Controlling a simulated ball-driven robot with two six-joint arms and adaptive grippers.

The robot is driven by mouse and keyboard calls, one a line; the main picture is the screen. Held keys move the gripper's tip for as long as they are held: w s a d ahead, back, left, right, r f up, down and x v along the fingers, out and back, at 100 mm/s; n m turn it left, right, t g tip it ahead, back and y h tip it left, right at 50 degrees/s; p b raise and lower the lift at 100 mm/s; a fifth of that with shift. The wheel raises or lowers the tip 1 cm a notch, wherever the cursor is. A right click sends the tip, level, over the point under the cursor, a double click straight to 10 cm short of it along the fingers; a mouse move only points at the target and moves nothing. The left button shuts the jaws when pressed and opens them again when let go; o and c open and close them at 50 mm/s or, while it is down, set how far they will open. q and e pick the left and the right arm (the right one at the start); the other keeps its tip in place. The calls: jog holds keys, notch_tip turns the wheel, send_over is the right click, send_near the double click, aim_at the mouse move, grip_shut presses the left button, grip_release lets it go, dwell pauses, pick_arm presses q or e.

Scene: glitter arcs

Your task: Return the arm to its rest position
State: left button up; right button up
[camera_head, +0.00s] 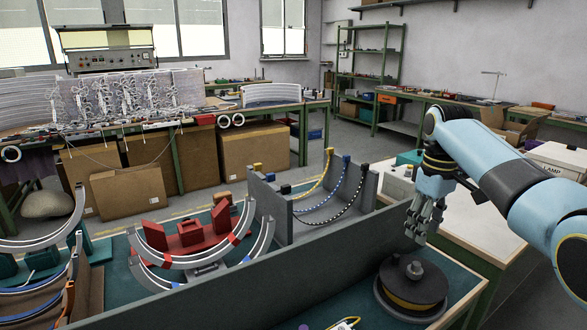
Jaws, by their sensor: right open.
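My right arm (490,175) comes in from the right edge, light blue with black joints. My right gripper (424,222) hangs fingers down, open and empty. It is above and slightly behind a dark round spool-like weight (412,288) with a yellowish band on the bench, apart from it. My left gripper is out of view.
A grey divider wall (330,245) runs along the bench. Behind it are a red fixture with metal arcs (190,240) and a grey rack with yellow, blue and black-white arcs (315,205). A pale table (470,215) stands at right; cardboard boxes (255,150) lie further back.

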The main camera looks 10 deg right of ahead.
jog(key=s+a+f+m+t+h, duration=0.15)
jog(key=s+f, duration=0.25)
jog(key=s, duration=0.5)
jog(key=s+a+f+n+y, duration=0.1)
jog(key=s+a+f, duration=0.3)
jog(key=s, duration=0.5)
jog(key=s+a+r+m+t, duration=0.1)
jog(key=s+a+r, duration=0.15)
jog(key=s, duration=0.55)
jog(key=s+a+r+m+t, duration=0.1)
jog(key=s+r, duration=0.3)
jog(key=s, duration=0.4)
jog(key=s+d+f+g+b, duration=0.1)
jog(key=s+d+f+b, duration=0.15)
jog(key=f, duration=1.45)
jog(key=s+d+f+b, duration=0.1)
jog(key=f+b, duration=0.3)
jog(key=f, duration=1.3)
jog(key=s+f+g+b, duration=0.1)
jog(key=s+f+b, duration=0.3)
jog(key=s+f, duration=1.3)
notch_tip(320, 180, down, 3)
jog(key=shift+s+d+r+m, duration=0.25)
jog(key=shift+s+m, duration=0.1)
jog(key=shift+m, duration=0.1)
